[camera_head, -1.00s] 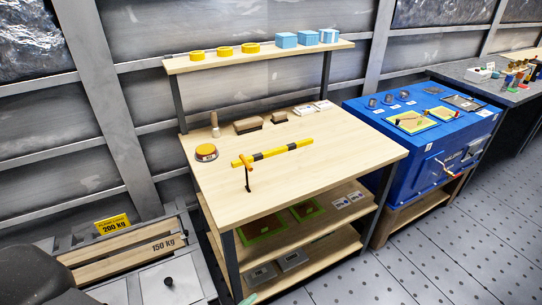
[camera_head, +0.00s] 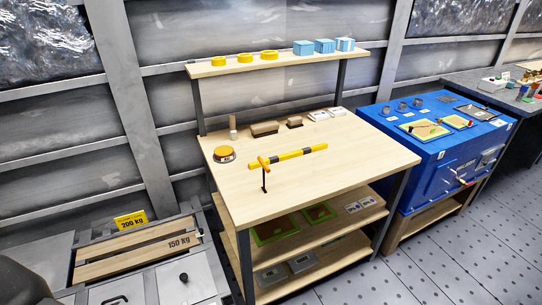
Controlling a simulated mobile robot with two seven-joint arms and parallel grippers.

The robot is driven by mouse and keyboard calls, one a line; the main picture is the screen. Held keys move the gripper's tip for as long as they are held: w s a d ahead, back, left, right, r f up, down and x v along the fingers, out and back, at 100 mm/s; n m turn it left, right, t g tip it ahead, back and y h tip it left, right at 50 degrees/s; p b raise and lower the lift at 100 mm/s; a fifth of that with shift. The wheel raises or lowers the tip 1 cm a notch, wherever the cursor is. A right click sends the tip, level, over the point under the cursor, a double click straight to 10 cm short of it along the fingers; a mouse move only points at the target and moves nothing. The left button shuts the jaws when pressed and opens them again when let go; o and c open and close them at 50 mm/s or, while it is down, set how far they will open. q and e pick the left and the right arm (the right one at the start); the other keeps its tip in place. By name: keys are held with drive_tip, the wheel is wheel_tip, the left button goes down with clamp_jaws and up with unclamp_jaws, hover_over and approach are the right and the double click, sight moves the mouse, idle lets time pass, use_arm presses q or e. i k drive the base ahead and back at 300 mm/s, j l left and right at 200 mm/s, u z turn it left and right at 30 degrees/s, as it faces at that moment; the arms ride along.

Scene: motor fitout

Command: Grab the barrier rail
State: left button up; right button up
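The barrier rail (camera_head: 302,152) is a yellow and black striped bar above the wooden workbench top (camera_head: 330,180). The rail extends to the right from the post and looks about level. Neither of my grippers shows in the head view. A dark rounded shape at the lower left corner is cut off by the frame edge.
An orange-topped round device (camera_head: 224,154) sits left of the rail. Brown blocks (camera_head: 265,128) and white boxes (camera_head: 318,115) lie behind it. An upper shelf (camera_head: 280,62) holds yellow rings and blue boxes. A blue cabinet (camera_head: 430,160) stands right. The bench front is clear.

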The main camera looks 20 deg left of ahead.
sight(277, 158)
drive_tip(key=i+l+u, duration=0.1)
drive_tip(key=u, duration=0.25)
drive_tip(key=i+l+u, duration=0.1)
drive_tip(key=u, duration=0.25)
drive_tip(key=i+l+u, duration=0.1)
drive_tip(key=l+u, duration=0.25)
drive_tip(key=i+l+u, duration=0.2)
drive_tip(key=l, duration=0.2)
drive_tip(key=l+u, duration=0.2)
drive_tip(key=l, duration=0.2)
drive_tip(key=l+u, duration=0.2)
drive_tip(key=l, duration=1.3)
drive_tip(key=i+l, duration=0.15)
drive_tip(key=l, duration=1.1)
drive_tip(key=i+u, duration=0.05)
drive_tip(key=i, duration=0.05)
